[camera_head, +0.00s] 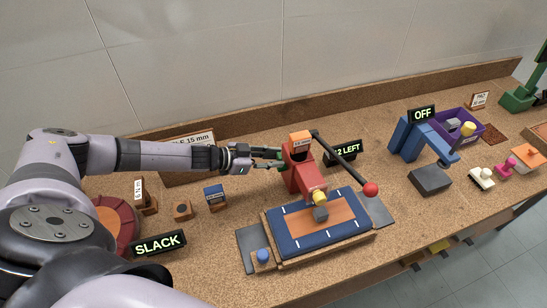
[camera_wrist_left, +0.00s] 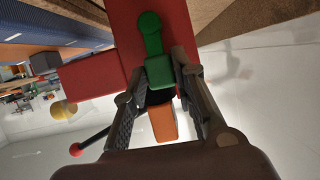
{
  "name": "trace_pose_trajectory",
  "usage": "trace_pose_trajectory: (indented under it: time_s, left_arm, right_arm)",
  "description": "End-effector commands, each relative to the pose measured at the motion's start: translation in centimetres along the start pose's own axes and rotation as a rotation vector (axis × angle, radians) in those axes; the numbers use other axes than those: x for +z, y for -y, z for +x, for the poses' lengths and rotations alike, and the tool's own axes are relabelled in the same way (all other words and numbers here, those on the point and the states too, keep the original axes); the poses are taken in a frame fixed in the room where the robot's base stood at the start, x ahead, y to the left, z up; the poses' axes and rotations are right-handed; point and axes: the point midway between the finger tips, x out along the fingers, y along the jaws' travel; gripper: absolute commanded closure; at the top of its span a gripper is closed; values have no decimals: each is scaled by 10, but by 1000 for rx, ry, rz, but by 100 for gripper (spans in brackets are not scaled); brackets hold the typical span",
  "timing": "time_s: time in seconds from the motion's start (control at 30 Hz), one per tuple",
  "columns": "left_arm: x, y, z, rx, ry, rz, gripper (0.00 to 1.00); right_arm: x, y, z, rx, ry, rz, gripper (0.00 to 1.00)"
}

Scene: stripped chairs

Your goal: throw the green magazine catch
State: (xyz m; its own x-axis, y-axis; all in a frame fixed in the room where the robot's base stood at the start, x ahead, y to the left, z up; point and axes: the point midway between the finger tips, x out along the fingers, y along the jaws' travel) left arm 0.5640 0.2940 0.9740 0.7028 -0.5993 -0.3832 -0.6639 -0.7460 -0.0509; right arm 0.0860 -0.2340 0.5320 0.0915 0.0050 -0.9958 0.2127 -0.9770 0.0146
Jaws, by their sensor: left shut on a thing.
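The green magazine catch (camera_wrist_left: 151,36) is on the side of a red stapler-like machine (camera_wrist_left: 98,82) in the left wrist view. It has a rounded arm and a block at its near end. In the head view, the red machine (camera_head: 305,178) stands at the middle of the bench, and my left gripper (camera_head: 268,159) is at its left side. In the wrist view, my left gripper (camera_wrist_left: 159,74) has its two fingers on either side of the catch's block and is shut on it. In the head view the fingers mostly hide the catch. My right gripper is not in view.
A black lever with a red knob (camera_head: 370,189) reaches out right of the machine. A blue-bordered pad (camera_head: 290,245) lies in front. A "SLACK" sign (camera_head: 158,243) and small blocks stand left. A blue machine (camera_head: 408,138) and purple tray (camera_head: 478,140) stand right.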

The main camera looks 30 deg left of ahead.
Motion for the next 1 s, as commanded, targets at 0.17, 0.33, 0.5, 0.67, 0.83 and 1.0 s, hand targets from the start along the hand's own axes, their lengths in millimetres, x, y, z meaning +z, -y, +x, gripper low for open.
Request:
trace_pose_trajectory:
  time_s: [0.17,0.33,0.5,0.67,0.83,1.0]
  left_arm:
    - [-2,4,0,15,-1,-40,100]
    - [0,5,0,23,-1,-60,100]
    - [0,5,0,24,-1,-64,100]
    - [0,5,0,24,-1,-64,100]
    - [0,4,0,24,-1,-63,67]
    - [0,4,0,25,-1,-62,55]
  right_arm:
    - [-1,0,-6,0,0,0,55]
    - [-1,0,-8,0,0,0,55]
    - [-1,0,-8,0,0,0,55]
    - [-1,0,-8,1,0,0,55]
    - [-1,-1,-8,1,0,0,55]
    - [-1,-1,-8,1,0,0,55]
